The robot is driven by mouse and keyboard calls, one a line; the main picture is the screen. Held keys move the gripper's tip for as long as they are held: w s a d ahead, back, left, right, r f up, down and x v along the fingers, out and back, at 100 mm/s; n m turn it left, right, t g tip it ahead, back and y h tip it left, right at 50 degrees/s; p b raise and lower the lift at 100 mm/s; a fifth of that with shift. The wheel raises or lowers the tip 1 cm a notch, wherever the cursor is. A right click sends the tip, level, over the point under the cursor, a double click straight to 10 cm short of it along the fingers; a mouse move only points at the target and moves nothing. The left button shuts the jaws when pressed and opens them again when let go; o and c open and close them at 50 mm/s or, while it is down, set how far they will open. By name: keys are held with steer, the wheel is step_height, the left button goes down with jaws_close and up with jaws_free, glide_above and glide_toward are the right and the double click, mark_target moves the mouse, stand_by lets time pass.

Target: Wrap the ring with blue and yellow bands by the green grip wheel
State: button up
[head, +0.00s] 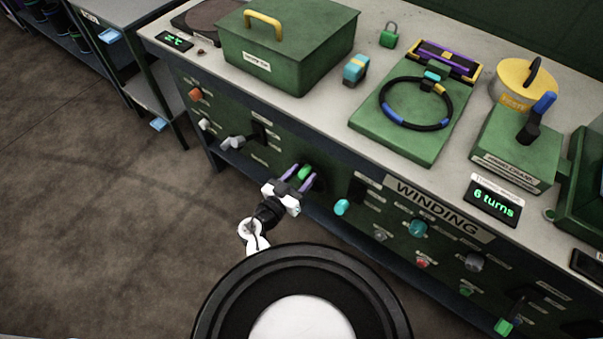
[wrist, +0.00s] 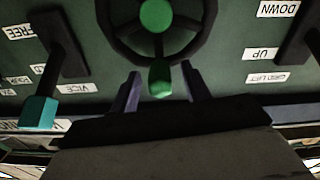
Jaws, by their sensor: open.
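The ring (head: 447,103), black with blue and yellow bands, lies on a green plate (head: 399,140) on the bench top. A teal piece (head: 432,76) sits at its far side. The green grip wheel (wrist: 157,18) is on the bench front: a dark spoked rim with a green hub and a green grip (wrist: 160,80) at its edge. My gripper (wrist: 160,92) is open at the wheel, with one purple finger on each side of the green grip. In the head view my gripper (head: 301,179) hides most of the wheel.
A teal-ended lever (wrist: 37,112) stands left of the wheel in the wrist view, and a dark lever (wrist: 300,40) stands right. The display (head: 493,199) reads "6 turns". A green lidded box (head: 290,60) and a yellow tin (head: 512,84) stand on the bench. Floor at left is clear.

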jaws_close()
steer(key=shift+f+b, duration=0.15)
steer(key=shift+b, duration=0.5)
steer(key=shift+s+d+f+m+b, duration=0.1)
steer(key=shift+d+m+b, duration=0.05)
steer(key=shift+m+b, duration=0.35)
steer(key=b, duration=0.2)
steer(key=m+b, duration=0.1)
steer(key=b, duration=0.1)
steer(key=shift+s+d+f+b, duration=0.25)
steer(key=shift+d+b, duration=0.05)
steer(key=shift+b, duration=0.05)
steer(key=m+b, duration=0.1)
steer(key=b, duration=0.2)
steer(key=d+m+b, duration=0.1)
steer(key=b, duration=0.2)
steer(key=s+m+b, duration=0.1)
steer(key=m+b, duration=0.1)
steer(key=b, duration=0.1)
steer(key=shift+d, duration=0.3)
steer(key=shift+r, duration=0.1)
